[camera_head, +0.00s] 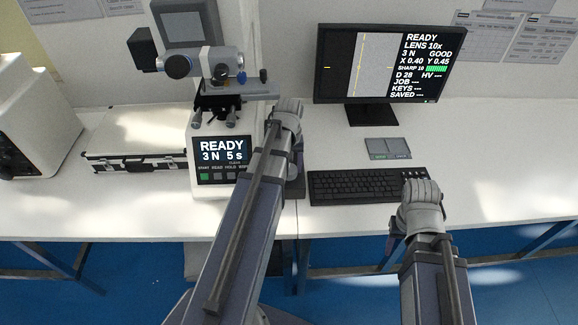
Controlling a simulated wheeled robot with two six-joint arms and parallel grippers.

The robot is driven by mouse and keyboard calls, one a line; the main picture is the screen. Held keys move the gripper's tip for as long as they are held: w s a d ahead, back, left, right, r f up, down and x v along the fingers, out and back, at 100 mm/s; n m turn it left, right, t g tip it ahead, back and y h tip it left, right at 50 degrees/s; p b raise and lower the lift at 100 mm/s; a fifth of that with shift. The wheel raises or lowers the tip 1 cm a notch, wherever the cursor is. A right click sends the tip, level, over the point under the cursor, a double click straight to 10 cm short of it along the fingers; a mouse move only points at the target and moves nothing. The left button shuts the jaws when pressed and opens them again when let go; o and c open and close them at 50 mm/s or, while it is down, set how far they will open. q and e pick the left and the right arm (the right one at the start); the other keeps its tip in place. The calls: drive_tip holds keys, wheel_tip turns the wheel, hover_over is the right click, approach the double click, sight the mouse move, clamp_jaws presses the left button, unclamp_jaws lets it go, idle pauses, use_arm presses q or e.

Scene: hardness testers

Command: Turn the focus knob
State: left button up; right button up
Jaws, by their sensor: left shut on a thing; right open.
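The hardness tester (193,60) stands at the left centre of the bench, with its stage and objectives above a front panel (222,155) reading READY, 3 N, 5 s. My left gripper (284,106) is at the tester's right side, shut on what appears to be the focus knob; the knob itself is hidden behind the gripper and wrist. The monitor (390,62) reads READY, LENS 10x, GOOD, SHARP 10 with a green bar, and shows a yellow vertical line. My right gripper (400,228) is open near the bench's front edge, below the keyboard; its fingers are mostly hidden.
A silver case (135,140) and a white machine (35,95) stand at left. The bench (500,170) is clear at right.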

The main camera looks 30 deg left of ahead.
use_arm(q)
drive_tip(key=shift+m, duration=0.3)
drive_tip(key=o, duration=1.4)
drive_tip(key=shift+c, duration=0.2)
drive_tip(key=shift+r, duration=0.15)
wheel_tip(320, 180, up, 8)
drive_tip(key=p, duration=0.8)
drive_tip(key=shift+f, duration=0.2)
